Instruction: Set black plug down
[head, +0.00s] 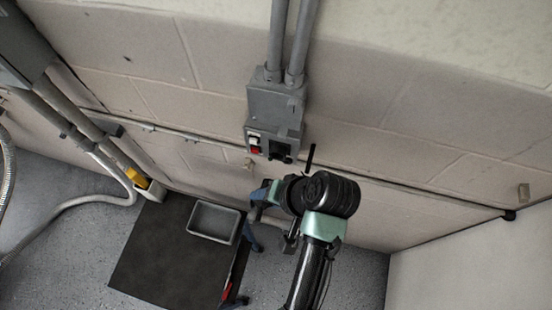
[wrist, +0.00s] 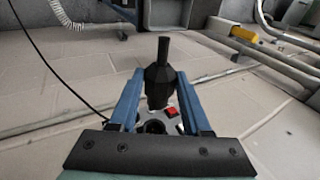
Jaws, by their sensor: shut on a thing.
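The black plug (wrist: 164,82) stands between the two blue fingers of my gripper (wrist: 163,74) in the wrist view, its narrow end pointing up in the picture. My gripper is shut on it. In the head view my gripper (head: 263,193) is just below the grey wall box, and I cannot make out the plug there. The grey box (head: 275,105) carries a red switch (head: 254,150) and a dark socket (head: 280,150). In the wrist view the red switch (wrist: 171,112) and a dark round opening (wrist: 154,127) show behind the plug, partly hidden by the gripper.
A dark flat top (head: 150,255) lies below left of my gripper, with a grey tray (head: 214,222) on it and bare room to the tray's left. A yellow part (head: 137,178) sits beside pipes at the left. A thin black cable (wrist: 50,65) crosses the wrist view's left.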

